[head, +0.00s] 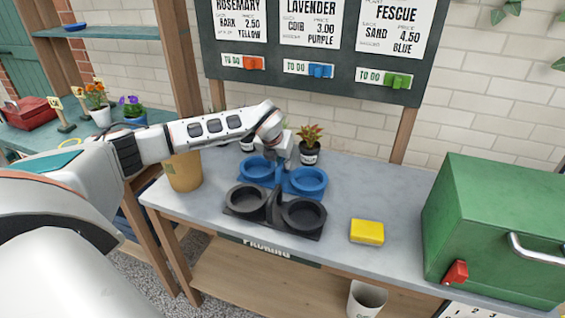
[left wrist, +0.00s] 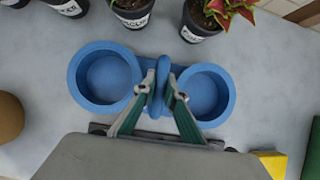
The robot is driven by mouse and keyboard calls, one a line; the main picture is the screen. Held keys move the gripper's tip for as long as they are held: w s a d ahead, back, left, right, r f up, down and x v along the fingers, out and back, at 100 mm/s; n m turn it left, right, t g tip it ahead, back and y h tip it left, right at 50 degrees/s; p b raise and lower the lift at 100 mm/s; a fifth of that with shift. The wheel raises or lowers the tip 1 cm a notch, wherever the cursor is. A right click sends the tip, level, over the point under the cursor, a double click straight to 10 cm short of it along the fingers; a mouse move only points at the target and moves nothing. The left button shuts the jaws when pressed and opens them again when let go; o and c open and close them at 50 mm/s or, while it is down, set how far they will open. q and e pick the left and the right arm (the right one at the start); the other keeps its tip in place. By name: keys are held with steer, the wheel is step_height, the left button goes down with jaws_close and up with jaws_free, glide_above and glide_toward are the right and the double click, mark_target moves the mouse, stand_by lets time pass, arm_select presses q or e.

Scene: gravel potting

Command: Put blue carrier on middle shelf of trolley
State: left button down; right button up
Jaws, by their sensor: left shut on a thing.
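The blue carrier (head: 310,184) has two round cups and a middle handle. It is at the potting bench, behind a black carrier of the same shape, and both its cups look empty. In the left wrist view the blue carrier (left wrist: 105,78) lies between my fingers and the potted plants. My left gripper (head: 282,158) reaches down from above. In the left wrist view its fingers (left wrist: 160,98) are shut on the carrier's upright handle. I cannot tell whether the carrier touches the bench. No trolley can be made out for sure. My right gripper is not in view.
The black carrier (head: 268,222) sits just in front, with a yellow sponge (head: 367,232) to its right. A green box (head: 495,230) fills the bench's right end. A tan pot (head: 183,172) stands left, and a potted plant (head: 310,150) stands behind. Wooden shelving (head: 180,60) rises at left.

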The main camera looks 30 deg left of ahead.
arm_select(q)
steer(key=shift+f, duration=0.1)
steer(key=c, duration=2.1)
jaws_free()
